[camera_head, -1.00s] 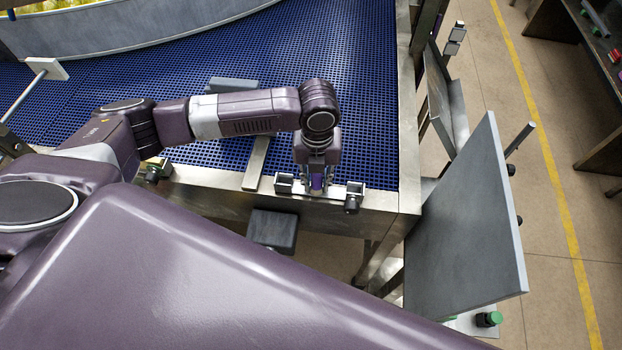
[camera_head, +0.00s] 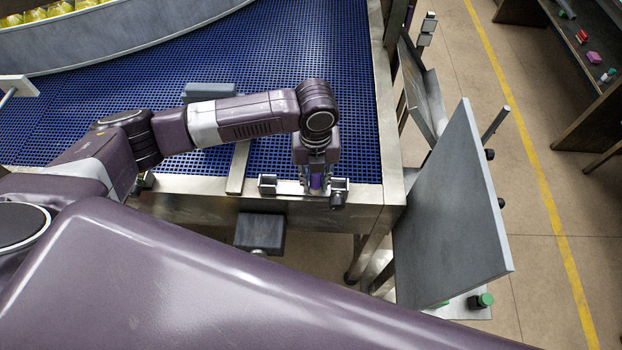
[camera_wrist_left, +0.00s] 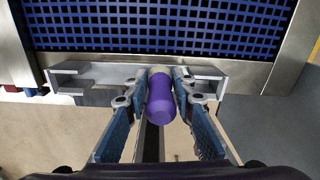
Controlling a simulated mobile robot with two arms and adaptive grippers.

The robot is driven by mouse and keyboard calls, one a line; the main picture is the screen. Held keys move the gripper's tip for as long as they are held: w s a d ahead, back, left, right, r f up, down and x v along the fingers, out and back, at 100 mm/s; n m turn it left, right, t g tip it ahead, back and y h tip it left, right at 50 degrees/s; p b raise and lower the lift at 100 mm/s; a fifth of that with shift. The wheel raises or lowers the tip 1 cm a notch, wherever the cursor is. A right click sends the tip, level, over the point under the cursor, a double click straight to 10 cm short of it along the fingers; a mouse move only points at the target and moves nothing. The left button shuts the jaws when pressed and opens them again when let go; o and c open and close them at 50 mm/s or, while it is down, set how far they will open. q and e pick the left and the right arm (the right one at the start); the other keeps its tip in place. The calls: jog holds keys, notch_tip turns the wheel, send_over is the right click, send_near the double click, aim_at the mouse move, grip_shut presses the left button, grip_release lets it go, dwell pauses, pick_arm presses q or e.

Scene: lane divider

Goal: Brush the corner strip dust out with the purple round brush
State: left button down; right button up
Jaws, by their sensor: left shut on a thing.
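My left gripper (camera_head: 316,183) points down at the front metal edge of the blue mesh conveyor (camera_head: 270,130). It is shut on the purple round brush (camera_head: 316,182). In the left wrist view the brush (camera_wrist_left: 160,98) sits between the two fingers (camera_wrist_left: 160,88), with a pale end toward the conveyor. The brush stands at a small metal bracket (camera_wrist_left: 90,78) fixed on the frame edge, between its two ends. I cannot tell whether it touches the bracket. The corner strip dust cannot be made out. My right gripper is not in view.
A grey upright panel (camera_head: 455,215) stands right of the conveyor corner. A grey divider bar (camera_head: 238,165) and a grey block (camera_head: 208,92) are on the belt left of the gripper. A dark box (camera_head: 260,232) hangs below the front edge. Floor with a yellow line is at right.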

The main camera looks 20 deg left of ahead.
pick_arm(q)
jog(key=shift+s, duration=0.1)
jog(key=shift+r, duration=3.95)
jog(key=n+b, duration=0.2)
jog(key=n, duration=0.1)
jog(key=shift+a+f, duration=0.15)
jog(key=shift+a, duration=0.1)
jog(key=s+a+n+b, duration=0.1)
jog(key=n+b, duration=0.3)
jog(key=n, duration=0.5)
jog(key=s+a+f+n+b, duration=0.1)
jog(key=s+n+b, duration=0.3)
jog(key=n, duration=0.6)
jog(key=s+a+f+n+b, duration=0.1)
jog(key=s+a+n+b, duration=0.2)
jog(key=n, duration=0.6)
jog(key=shift+f+n+b, duration=0.25)
jog(key=shift+n+b, duration=0.05)
jog(key=shift+b, duration=0.45)
jog(key=shift+s, duration=0.1)
